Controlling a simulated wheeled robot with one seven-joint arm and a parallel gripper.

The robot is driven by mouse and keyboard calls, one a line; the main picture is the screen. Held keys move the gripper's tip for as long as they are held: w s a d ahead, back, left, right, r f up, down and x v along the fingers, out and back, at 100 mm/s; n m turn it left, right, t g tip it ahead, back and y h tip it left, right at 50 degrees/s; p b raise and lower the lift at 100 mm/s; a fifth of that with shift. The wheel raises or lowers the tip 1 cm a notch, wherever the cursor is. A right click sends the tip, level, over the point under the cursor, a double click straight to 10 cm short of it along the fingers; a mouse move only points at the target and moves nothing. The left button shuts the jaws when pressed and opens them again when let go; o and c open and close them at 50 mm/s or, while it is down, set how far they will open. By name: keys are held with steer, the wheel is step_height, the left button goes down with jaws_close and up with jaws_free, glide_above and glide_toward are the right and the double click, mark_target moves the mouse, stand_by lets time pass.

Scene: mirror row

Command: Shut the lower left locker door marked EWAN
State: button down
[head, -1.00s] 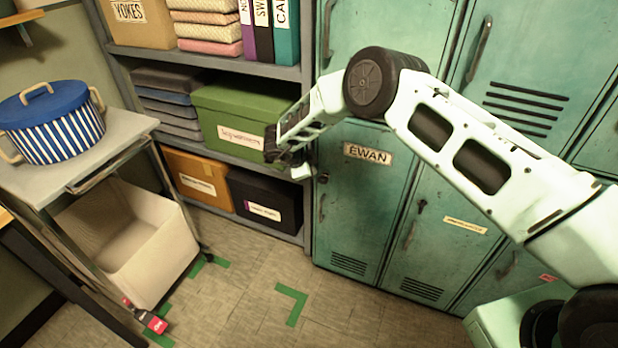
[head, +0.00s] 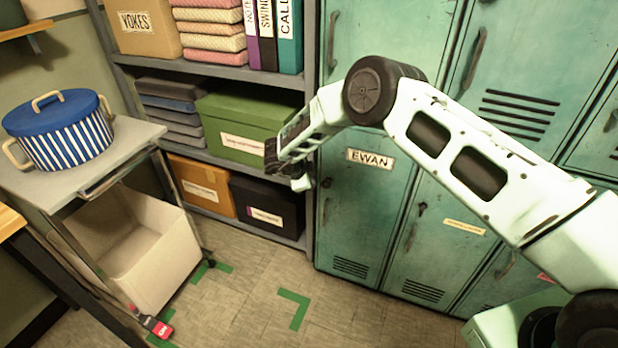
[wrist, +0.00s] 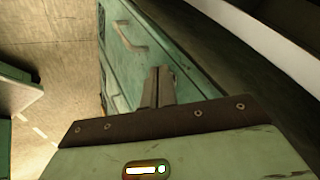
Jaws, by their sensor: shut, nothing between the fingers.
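The lower left locker door marked EWAN (head: 365,220) is teal, with a label near its top, a small lock and handle on its left side and a vent low down. In the head view it looks flush with the locker front, with no clear gap at its edges. My gripper (head: 284,168) is at the door's upper left, in front of the shelf's edge; whether it touches the door I cannot tell. In the wrist view its fingers (wrist: 158,88) are together and empty, with teal locker fronts and a handle (wrist: 130,40) beyond them.
A grey shelf with a green box (head: 245,125) and a black box (head: 266,206) stands left of the lockers. A trolley (head: 135,135) carries a blue striped pot (head: 60,133). The floor before the EWAN door is clear, with a green tape corner (head: 295,308).

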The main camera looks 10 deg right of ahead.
steer(key=s+a+r+n+t+y, duration=0.1)
steer(key=a+r+n+t+y, duration=0.25)
steer(key=a+r, duration=0.75)
steer(key=s+a+r+n+t+y, duration=0.3)
steer(key=a+r, duration=0.4)
steer(key=r, duration=0.7)
steer(key=s+a+r+n+g+y+p, duration=0.2)
steer(key=s+a+r+n+y, duration=0.2)
steer(key=s+r+n, duration=0.25)
steer(key=s+d+r+n+g, duration=0.1)
steer(key=s+n+g, duration=0.15)
steer(key=s, duration=0.45)
steer(key=s+d+r+n+g+y+p, duration=0.1)
steer(key=s+n, duration=0.3)
steer(key=s, duration=0.4)
steer(key=s+d+r+n+g, duration=0.1)
steer(key=s+d+n+g, duration=0.15)
steer(key=s, duration=0.45)
steer(key=s+d+f+n+g+h+p, duration=0.1)
steer(key=s+d+n+g+h, duration=0.2)
steer(key=s+d, duration=1.1)
steer(key=shift+s+f+n+h, duration=0.2)
steer(key=shift+s+n+h, duration=0.2)
steer(key=shift+n+h, duration=0.65)
